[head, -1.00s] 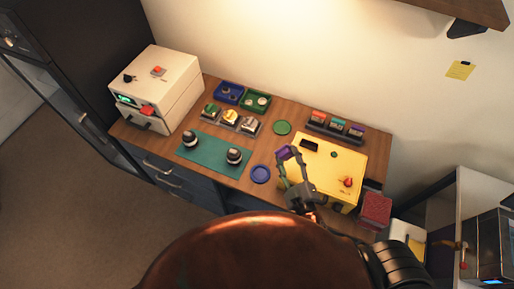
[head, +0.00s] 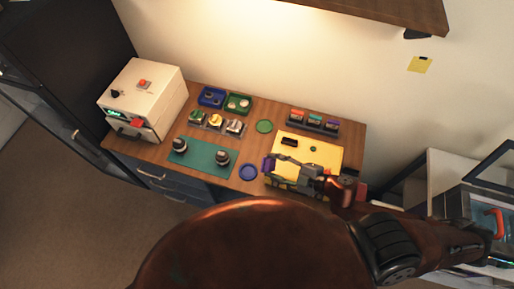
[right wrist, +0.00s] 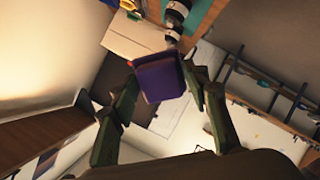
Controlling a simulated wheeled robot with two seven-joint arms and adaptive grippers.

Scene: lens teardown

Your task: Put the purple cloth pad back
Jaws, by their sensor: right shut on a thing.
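The purple cloth pad (head: 268,163) is held in my right gripper (head: 273,164), over the left edge of the yellow box. In the right wrist view the pad (right wrist: 160,80) sits between the two fingertips of the gripper (right wrist: 162,88). A dark rack (head: 313,126) stands at the back right of the bench, with red, teal and purple patches along it. Whether its purple patch is a pad or a marking is too small to tell. My left gripper is not in view.
The yellow box (head: 327,153) has a dark slot on top. Left of it are a blue disc (head: 248,172), a green disc (head: 264,126) and a teal mat (head: 200,157) with two dark-and-white round parts. Blue (head: 211,97) and green (head: 238,104) trays and a white machine (head: 150,88) stand farther left.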

